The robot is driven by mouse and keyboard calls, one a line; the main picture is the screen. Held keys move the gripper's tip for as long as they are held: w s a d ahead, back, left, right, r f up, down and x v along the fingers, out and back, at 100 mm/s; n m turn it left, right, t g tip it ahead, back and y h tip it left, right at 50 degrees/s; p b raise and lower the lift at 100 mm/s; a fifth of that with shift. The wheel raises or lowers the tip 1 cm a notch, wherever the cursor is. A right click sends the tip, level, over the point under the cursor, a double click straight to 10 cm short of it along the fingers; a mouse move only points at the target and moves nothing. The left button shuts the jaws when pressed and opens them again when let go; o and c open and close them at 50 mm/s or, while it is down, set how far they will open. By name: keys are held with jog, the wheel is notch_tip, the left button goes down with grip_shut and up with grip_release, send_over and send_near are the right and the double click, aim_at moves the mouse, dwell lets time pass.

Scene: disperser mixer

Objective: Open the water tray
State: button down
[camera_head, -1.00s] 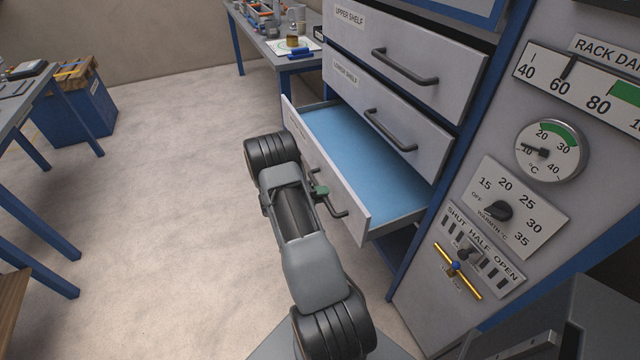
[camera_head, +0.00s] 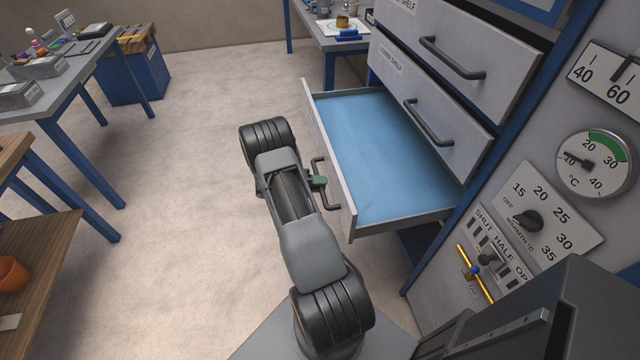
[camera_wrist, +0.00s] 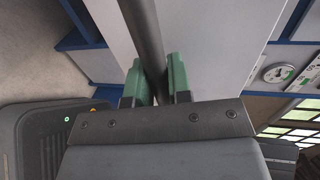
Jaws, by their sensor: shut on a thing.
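The water tray (camera_head: 350,216) is the lowest drawer of the cabinet, pulled well out, with a bare blue inside. Its dark bar handle (camera_head: 330,203) is on the front panel. My gripper (camera_head: 319,182), with green fingertips, is at the handle. In the wrist view my gripper (camera_wrist: 157,80) has its two green fingers on either side of the dark handle bar (camera_wrist: 143,30), shut on it. The pale drawer front shows behind the bar.
Two closed drawers with handles, the lower shelf (camera_head: 400,95) and the upper shelf (camera_head: 490,55), are above the tray. A panel with a warmth dial (camera_head: 527,220) and a yellow-handled lever (camera_head: 475,270) is at the right. Open floor (camera_head: 190,240) lies to the left.

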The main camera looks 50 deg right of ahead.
jog(key=c, duration=1.1)
grip_release()
jog(key=shift+o, duration=0.2)
jog(key=shift+w+a, duration=0.1)
jog(key=b+v, duration=0.1)
jog(key=v, duration=1.2)
jog(key=shift+w+a, duration=0.2)
jog(key=shift+a, duration=0.05)
